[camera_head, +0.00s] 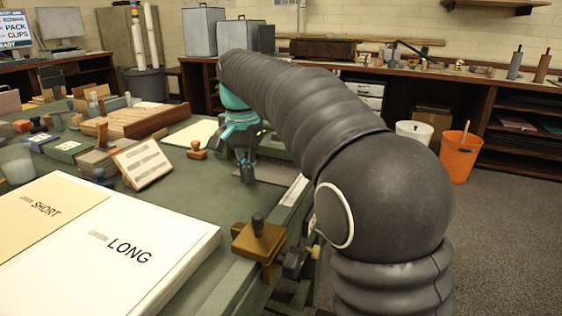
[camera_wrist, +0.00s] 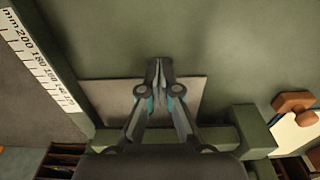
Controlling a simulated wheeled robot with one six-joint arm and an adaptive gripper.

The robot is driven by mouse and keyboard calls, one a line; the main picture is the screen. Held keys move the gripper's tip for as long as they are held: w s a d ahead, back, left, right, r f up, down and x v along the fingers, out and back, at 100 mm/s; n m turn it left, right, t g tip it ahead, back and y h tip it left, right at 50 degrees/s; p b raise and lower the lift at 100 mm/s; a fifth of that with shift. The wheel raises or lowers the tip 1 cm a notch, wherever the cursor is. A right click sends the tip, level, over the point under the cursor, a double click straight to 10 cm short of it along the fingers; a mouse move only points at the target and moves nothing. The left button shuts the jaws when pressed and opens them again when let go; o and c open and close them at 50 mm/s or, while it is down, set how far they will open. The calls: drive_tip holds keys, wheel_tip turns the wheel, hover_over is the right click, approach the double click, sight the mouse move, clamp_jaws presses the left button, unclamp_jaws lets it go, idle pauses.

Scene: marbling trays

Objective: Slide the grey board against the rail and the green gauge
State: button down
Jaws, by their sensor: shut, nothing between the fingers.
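The grey board (camera_wrist: 100,95) lies flat on the green tabletop in the wrist view; its right side also shows behind my gripper in the head view (camera_head: 277,172). A green rail (camera_wrist: 62,88) runs beside the white mm scale, left of the board. Contact cannot be told.
A wooden-handled stamp (camera_head: 197,150) and a pale sheet (camera_head: 192,133) lie left of my gripper. Nearer are the SHORT and LONG sheets (camera_head: 150,225) and a brass-coloured clamp (camera_head: 258,240) at the table edge. Tabletop above the board in the wrist view is clear.

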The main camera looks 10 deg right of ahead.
drive_tip(key=shift+f, duration=0.4)
drive_tip(key=shift+r, duration=0.1)
idle(0.4)
drive_tip(key=shift+w+d+p, duration=0.75)
drive_tip(key=shift+d+p, duration=0.05)
drive_tip(key=shift+d, duration=0.05)
idle(0.7)
idle(0.6)
drive_tip(key=shift+s+a+r, duration=0.1)
drive_tip(key=shift+a+r, duration=0.05)
drive_tip(key=shift+r, duration=0.65)
drive_tip(key=shift+s+a+r, duration=0.1)
drive_tip(key=shift+r, duration=0.75)
drive_tip(key=shift+s+a+r, duration=0.1)
drive_tip(key=shift+a+r, duration=0.05)
drive_tip(key=shift+r, duration=0.65)
